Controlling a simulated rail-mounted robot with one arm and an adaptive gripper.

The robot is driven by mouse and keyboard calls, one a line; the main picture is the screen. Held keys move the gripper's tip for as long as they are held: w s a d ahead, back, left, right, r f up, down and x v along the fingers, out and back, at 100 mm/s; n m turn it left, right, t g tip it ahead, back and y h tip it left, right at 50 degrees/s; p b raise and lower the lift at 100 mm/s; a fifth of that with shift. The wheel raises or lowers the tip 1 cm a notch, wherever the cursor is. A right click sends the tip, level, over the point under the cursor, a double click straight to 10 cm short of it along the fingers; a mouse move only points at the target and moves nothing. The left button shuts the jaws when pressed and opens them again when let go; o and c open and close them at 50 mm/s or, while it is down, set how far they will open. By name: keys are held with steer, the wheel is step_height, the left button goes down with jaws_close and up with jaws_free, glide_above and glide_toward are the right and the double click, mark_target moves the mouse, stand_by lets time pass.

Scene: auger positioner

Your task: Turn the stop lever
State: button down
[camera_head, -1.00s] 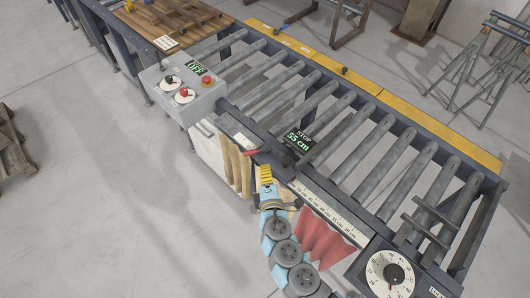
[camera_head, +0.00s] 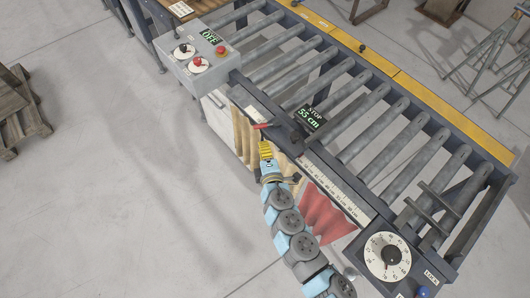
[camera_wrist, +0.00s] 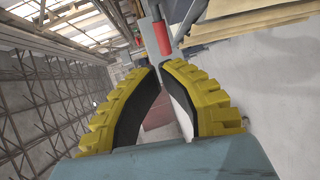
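The stop lever, with a red handle (camera_head: 261,126), sticks out from the near side of the stop carriage beside the dark display reading STOP 55 cm (camera_head: 310,118). My gripper (camera_head: 265,143) has yellow ribbed fingers and is just below the red handle in the head view, seemingly apart from it. In the wrist view the red handle (camera_wrist: 162,38) stands on a grey part just beyond the fingertips. The fingers of my gripper (camera_wrist: 160,68) nearly meet at their tips, with nothing held between them. The lever's pivot is hard to make out.
A grey control box (camera_head: 200,62) with red and black knobs and an OFF display stands to the left. A white ruler (camera_head: 332,187) runs along the near rail toward a round dial (camera_head: 387,256). A blue knob (camera_head: 424,292) is at the bottom right. Rollers lie behind.

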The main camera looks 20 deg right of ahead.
mark_target(258, 126)
steer(key=shift+p+x, duration=0.6)
steer(key=shift+x, duration=3.3)
steer(key=shift+a, duration=0.1)
